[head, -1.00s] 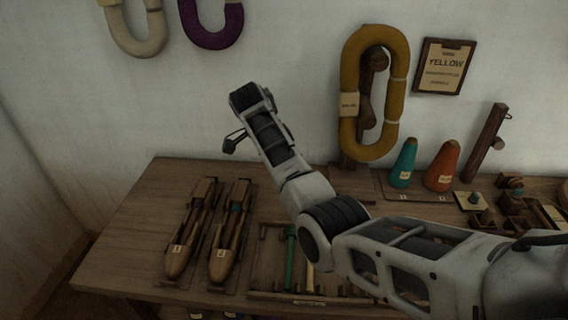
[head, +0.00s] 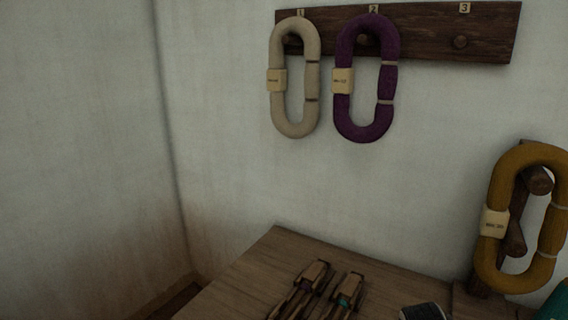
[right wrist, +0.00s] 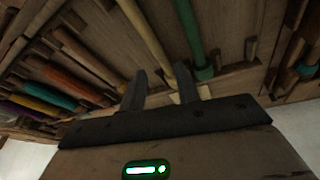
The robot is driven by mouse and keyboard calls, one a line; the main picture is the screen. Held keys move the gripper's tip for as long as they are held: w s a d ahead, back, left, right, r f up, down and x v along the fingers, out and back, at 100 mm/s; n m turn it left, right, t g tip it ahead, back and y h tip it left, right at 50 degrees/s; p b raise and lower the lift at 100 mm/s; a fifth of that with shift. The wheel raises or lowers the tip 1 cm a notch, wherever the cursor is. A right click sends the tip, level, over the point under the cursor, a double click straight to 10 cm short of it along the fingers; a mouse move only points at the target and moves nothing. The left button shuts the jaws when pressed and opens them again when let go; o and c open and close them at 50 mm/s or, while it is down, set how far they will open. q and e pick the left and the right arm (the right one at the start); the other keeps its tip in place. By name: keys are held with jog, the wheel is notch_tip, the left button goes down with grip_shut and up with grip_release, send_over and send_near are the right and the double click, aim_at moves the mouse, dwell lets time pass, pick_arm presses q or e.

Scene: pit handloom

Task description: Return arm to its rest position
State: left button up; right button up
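My right gripper (right wrist: 161,72) shows in the right wrist view with its two dark fingers apart. Nothing is clearly held between them; a pale rod (right wrist: 150,35) lies beyond the fingers. In the head view only a small grey piece of my arm shows at the bottom edge, right of the shuttles, and neither gripper can be made out there. My left gripper is in no view.
A wooden rail (head: 420,28) holds a cream hank (head: 311,78) and a purple hank (head: 344,110); peg 3 is bare. A mustard hank (head: 494,255) hangs at right. Two shuttles (head: 305,287) lie on the table (head: 250,268). A green rod (right wrist: 195,40) and coloured tools (right wrist: 50,90) lie near my right gripper.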

jog(key=s+n, duration=0.2)
jog(key=s, duration=0.1)
jog(key=s+a+n+y, duration=0.1)
jog(key=s+n, duration=0.1)
jog(key=s, duration=0.2)
jog(key=s+a+n+t, duration=0.1)
jog(key=s, duration=0.2)
jog(key=shift+s+a+f+n+y, duration=0.25)
jog(key=shift+f+n+y, duration=0.05)
jog(key=shift+f+n, duration=0.1)
jog(key=s+a+r+n+y, duration=0.25)
jog(key=s+r+n, duration=0.2)
jog(key=s, duration=0.45)
jog(key=w+a+f+n+t+y+p, duration=0.1)
jog(key=w+a+f+t+y, duration=0.1)
jog(key=w+a+t, duration=0.4)
jog(key=shift+w+a+f+t+y, duration=0.2)
jog(key=shift+a+f+t+y, duration=0.25)
jog(key=shift+a+t, duration=0.45)
jog(key=shift+d, duration=0.1)
